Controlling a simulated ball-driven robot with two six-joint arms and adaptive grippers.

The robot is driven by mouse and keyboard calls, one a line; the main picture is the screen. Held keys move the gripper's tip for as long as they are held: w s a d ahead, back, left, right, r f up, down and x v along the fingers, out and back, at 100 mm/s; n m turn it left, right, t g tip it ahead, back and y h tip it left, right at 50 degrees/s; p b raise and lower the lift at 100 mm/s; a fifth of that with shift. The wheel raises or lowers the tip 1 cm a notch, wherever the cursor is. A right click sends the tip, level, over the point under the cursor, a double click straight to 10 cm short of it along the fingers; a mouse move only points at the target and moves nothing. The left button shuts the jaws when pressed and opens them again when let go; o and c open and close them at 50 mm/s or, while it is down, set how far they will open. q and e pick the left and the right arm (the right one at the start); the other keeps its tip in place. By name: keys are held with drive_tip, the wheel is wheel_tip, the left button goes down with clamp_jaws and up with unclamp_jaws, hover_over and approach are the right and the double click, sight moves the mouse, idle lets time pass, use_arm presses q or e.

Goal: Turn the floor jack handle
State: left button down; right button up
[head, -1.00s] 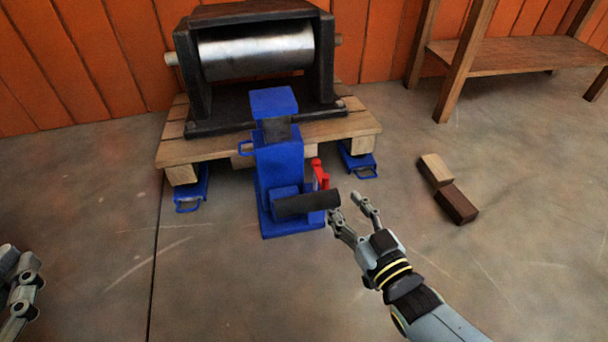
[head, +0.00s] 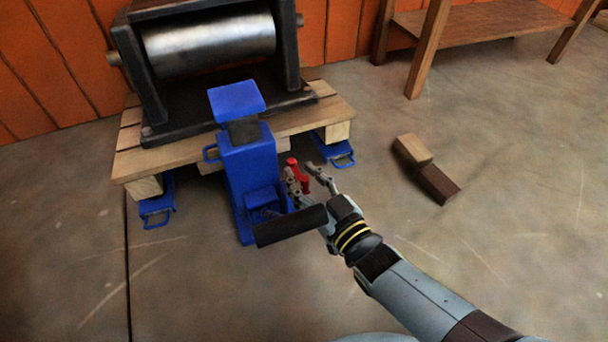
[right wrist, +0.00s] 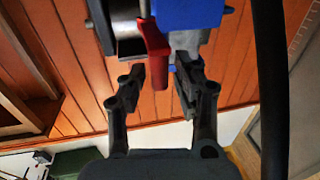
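The blue floor jack (head: 250,165) stands upright on the concrete in front of the wooden pallet. A black cylinder (head: 290,226) sticks out low at its front. A small red handle (head: 302,182) is on its right side; it also shows in the right wrist view (right wrist: 152,50). My right gripper (head: 306,178) is open at the red handle, one finger on each side. In the right wrist view the end of the red handle reaches between the open fingertips (right wrist: 158,78), with gaps visible on both sides. My left gripper is out of view.
A black-framed press with a metal roller (head: 205,45) sits on the pallet (head: 135,165). Small blue jacks (head: 157,200) stand at the pallet's corners. The front floor is clear.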

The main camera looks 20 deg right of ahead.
clamp_jaws()
drive_tip(key=shift+s+f, duration=0.1)
idle(0.4)
